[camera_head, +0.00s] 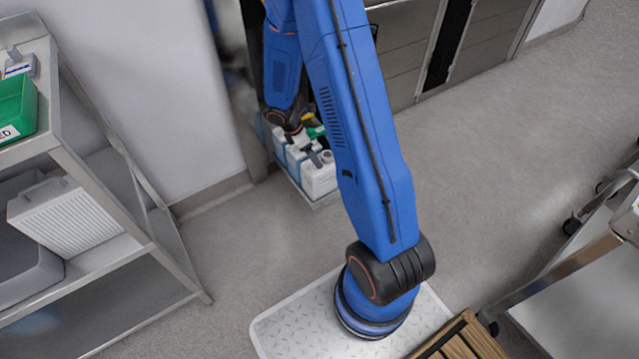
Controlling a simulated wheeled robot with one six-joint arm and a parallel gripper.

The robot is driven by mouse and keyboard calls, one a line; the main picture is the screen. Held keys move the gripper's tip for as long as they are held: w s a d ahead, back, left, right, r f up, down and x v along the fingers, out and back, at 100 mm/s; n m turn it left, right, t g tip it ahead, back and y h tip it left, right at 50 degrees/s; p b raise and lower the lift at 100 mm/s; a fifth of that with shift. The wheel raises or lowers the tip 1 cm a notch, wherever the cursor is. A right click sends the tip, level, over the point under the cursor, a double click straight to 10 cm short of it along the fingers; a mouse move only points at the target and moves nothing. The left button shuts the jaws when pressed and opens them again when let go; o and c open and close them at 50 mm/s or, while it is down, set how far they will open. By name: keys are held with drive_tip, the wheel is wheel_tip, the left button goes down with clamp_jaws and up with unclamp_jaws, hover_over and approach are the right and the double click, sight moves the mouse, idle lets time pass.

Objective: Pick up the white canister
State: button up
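Several canisters stand close together in a low tray (325,203) on the floor by the wall corner, in the head view. The front one is a plain white canister (319,182) with a pale cap. Canisters with blue on them (293,160) stand behind it to the left. My gripper (312,140) is small in view, at the end of the blue arm, just above or among the canister tops. Something green shows beside it. My arm hides part of the canisters' right side. I cannot tell whether the fingers are open or touch a canister.
A metal shelf rack (150,262) with a green bin (14,108) and a ridged white container (68,218) stands at the left. Steel cabinet fronts (405,50) are behind. A wheeled cart (585,285) stands at the right. The grey floor (490,170) between is clear.

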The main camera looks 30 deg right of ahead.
sight(320, 174)
drive_tip(key=shift+x, duration=3.5)
drive_tip(key=shift+w+d, duration=0.1)
drive_tip(key=shift+d, duration=0.1)
drive_tip(key=c, duration=1.4)
